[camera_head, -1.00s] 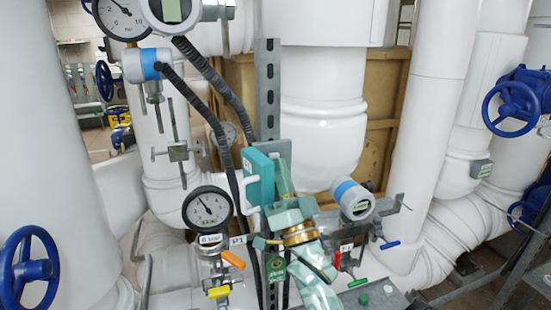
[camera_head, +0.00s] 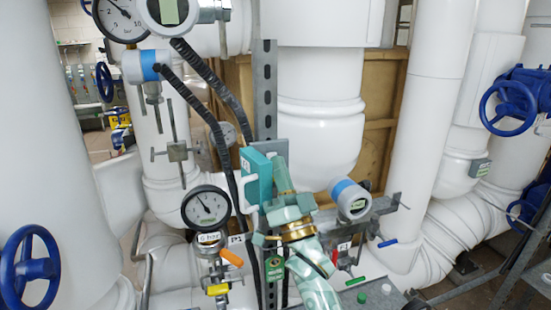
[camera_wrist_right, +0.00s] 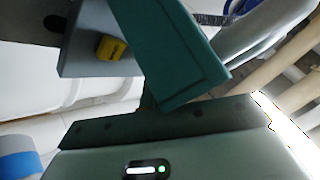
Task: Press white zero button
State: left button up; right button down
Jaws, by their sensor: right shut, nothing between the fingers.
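A small white button (camera_head: 386,288) stands on a grey box (camera_head: 370,290) at the bottom of the head view, with a green button (camera_head: 362,297) to its left. I cannot read any zero marking on it. A teal box (camera_head: 258,178) with a small white label is fixed to a grey plate in the middle; a teal panel (camera_wrist_right: 172,55) fills the top of the right wrist view. My right gripper (camera_head: 279,166) is shut and empty, pointing up just right of the teal box. I cannot tell whether they touch. My left gripper is not in view.
A pressure gauge (camera_head: 206,208) and small orange and yellow valve handles stand left of my right arm. A white and blue transmitter (camera_head: 350,197) is close on the right. Large white pipes and blue handwheels (camera_head: 28,268) surround the area.

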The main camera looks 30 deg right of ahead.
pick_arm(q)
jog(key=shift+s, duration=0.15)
pick_arm(e)
jog(key=shift+w+d+r, duration=0.1)
jog(key=shift+w+r, duration=0.1)
dwell(0.3)
jog(key=shift+a+f, duration=0.1)
jog(key=shift+a, duration=0.1)
dwell(0.4)
jog(key=shift+w+a+f+y, duration=0.2)
jog(key=shift+w+f, duration=0.15)
jog(key=shift+w, duration=0.15)
jog(key=shift+w+a+f+y, duration=0.15)
jog(key=shift+w+f, duration=0.15)
jog(key=shift+w, duration=0.15)
jog(key=shift+s, duration=0.25)
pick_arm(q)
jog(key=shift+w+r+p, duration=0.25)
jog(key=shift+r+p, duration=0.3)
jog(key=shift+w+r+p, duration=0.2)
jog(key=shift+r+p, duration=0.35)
pick_arm(e)
jog(key=s, duration=0.2)
jog(key=s+a, duration=0.1)
jog(key=s, duration=0.2)
jog(key=shift+s+r, duration=0.1)
